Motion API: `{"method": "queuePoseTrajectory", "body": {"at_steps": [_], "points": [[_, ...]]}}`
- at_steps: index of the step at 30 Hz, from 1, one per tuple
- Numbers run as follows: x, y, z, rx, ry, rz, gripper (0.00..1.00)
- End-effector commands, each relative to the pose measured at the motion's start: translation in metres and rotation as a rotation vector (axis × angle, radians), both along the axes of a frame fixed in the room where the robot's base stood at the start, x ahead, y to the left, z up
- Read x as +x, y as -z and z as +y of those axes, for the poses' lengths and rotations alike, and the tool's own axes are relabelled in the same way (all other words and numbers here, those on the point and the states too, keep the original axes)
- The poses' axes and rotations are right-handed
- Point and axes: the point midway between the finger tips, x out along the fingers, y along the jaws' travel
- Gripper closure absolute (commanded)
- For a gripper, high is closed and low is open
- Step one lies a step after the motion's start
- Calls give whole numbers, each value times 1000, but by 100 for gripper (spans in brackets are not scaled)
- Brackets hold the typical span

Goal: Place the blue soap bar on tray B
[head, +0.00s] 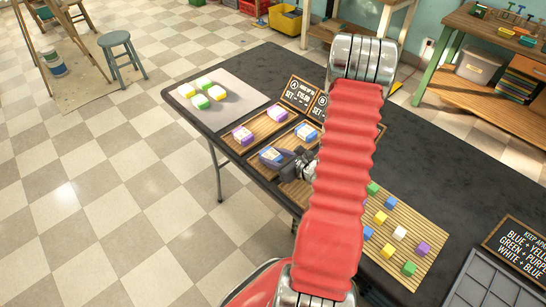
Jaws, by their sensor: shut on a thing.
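Two wooden trays lie side by side in the head view. Tray A (262,126), by the sign marked A (297,93), bears two purple-and-white bars (243,134). Tray B (286,143), by the sign marked B (320,106), bears a blue-and-white bar (306,132) at its far end. My gripper (284,160) is shut on another blue-topped soap bar (269,154) at the near end of tray B. I cannot tell whether this bar touches the tray or hangs just above it. My red arm hides part of the table right of tray B.
A slatted wooden mat (432,232) with several coloured soap bars lies right of my arm. A pale board (236,88) with green, yellow and white bars is at the back left. A keep-apart sign (517,246) and grey compartment tray (480,290) stand right. Dark table (440,170) is bare behind the mat.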

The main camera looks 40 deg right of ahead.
Motion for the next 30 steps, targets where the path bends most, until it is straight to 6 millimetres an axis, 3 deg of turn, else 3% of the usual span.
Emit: {"method": "queuePoseTrajectory", "body": {"at_steps": [14,15,22,30], "points": [[0,7,0,0,0,-1,82],[0,7,0,0,-1,0,55],[0,6,0,-1,-1,0,39],[0,6,0,-1,0,0,39]]}}
